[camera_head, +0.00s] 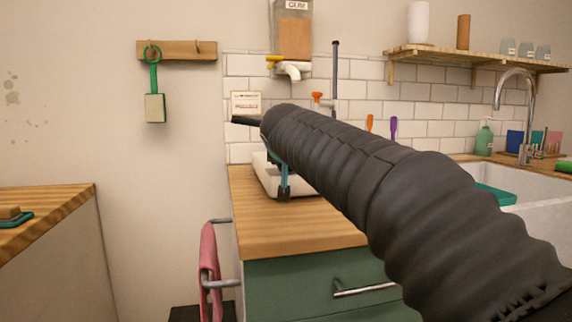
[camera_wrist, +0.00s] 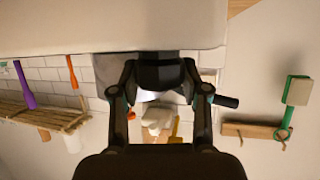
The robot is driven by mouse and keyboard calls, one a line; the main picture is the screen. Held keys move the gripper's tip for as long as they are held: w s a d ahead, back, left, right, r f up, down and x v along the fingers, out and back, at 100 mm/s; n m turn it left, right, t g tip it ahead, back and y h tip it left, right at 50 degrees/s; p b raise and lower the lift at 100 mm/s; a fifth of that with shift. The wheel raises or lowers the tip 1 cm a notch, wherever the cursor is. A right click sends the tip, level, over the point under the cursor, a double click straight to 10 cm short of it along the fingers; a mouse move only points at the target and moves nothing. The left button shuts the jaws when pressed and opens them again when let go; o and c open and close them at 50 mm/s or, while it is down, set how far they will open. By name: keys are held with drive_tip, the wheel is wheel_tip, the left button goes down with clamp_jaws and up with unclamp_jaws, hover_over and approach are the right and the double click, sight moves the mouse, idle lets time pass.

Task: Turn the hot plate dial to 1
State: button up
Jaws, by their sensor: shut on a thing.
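The hot plate (camera_head: 262,174) is an off-white box on the wooden counter, partly behind my arm in the head view. In the wrist view, which is upside down, its pale body (camera_wrist: 75,28) fills the top. My gripper (camera_wrist: 160,62) is at its edge, with both fingers closed around a dark piece that appears to be the dial. In the head view the lower part of my gripper (camera_head: 284,191) shows in front of the hot plate. The dial's number marks are not visible, so I cannot tell its setting.
The wooden counter (camera_head: 262,222) is clear in front of the hot plate. A gum dispenser (camera_head: 293,36) with a white spout hangs above. A white sink (camera_head: 545,215) lies to the right, and a pink towel (camera_head: 208,260) hangs on the counter's left side.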

drive_tip(key=shift+f+h, duration=0.1)
drive_tip(key=shift+h, duration=0.2)
drive_tip(key=o, duration=1.1)
drive_tip(key=shift+o, duration=0.2)
drive_tip(key=v, duration=1.2)
